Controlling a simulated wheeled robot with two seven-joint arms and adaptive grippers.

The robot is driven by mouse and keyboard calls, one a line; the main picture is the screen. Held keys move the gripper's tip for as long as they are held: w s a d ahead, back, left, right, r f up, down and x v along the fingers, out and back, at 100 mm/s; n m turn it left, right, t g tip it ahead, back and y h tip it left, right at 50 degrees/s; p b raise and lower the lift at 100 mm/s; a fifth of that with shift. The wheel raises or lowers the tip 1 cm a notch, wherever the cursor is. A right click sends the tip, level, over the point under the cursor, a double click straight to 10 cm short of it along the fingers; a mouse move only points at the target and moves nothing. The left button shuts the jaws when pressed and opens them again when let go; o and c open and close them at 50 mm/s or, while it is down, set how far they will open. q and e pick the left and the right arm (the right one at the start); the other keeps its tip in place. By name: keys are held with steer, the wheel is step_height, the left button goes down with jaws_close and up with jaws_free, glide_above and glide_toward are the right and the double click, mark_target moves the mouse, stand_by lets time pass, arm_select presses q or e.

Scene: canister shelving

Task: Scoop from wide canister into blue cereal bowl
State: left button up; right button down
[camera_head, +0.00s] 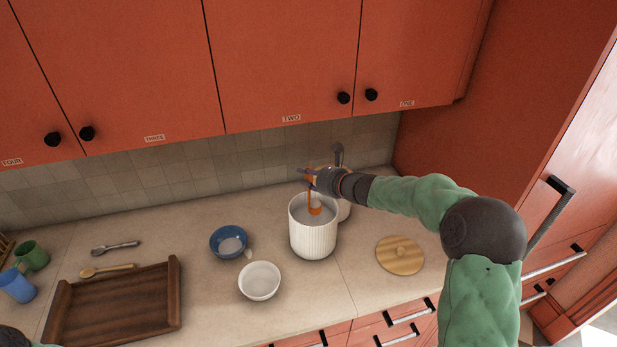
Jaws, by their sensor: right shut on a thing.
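The wide canister (313,241) is white and ribbed and stands open near the middle of the counter. My right gripper (309,178) is above its rim, shut on an orange scoop (315,208). The scoop hangs down into the canister mouth; whether it holds anything I cannot tell. The blue cereal bowl (216,240) stands on the counter left of the canister, with a pale patch inside it. A small pale piece sits at its right side. My left gripper is out of view; only a bit of my left arm shows at the bottom left corner.
A white bowl (260,281) stands in front of the blue bowl. A round wooden lid (399,258) lies to the right. A wooden tray (112,305), spoons (107,270), a green mug (32,256) and a blue cup (16,286) are left.

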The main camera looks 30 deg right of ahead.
steer(key=shift+r+p, duration=2.05)
steer(key=shift+r, duration=0.75)
step_height(320, 180, up, 4)
steer(key=shift+w+r, duration=0.1)
steer(key=shift+s+a+f, duration=0.1)
steer(key=shift+s+f, duration=0.05)
steer(key=shift+f, duration=0.95)
steer(key=shift+s+f, duration=0.15)
steer(key=shift+f, duration=0.9)
steer(key=shift+w+r, duration=0.1)
steer(key=shift+w, duration=0.2)
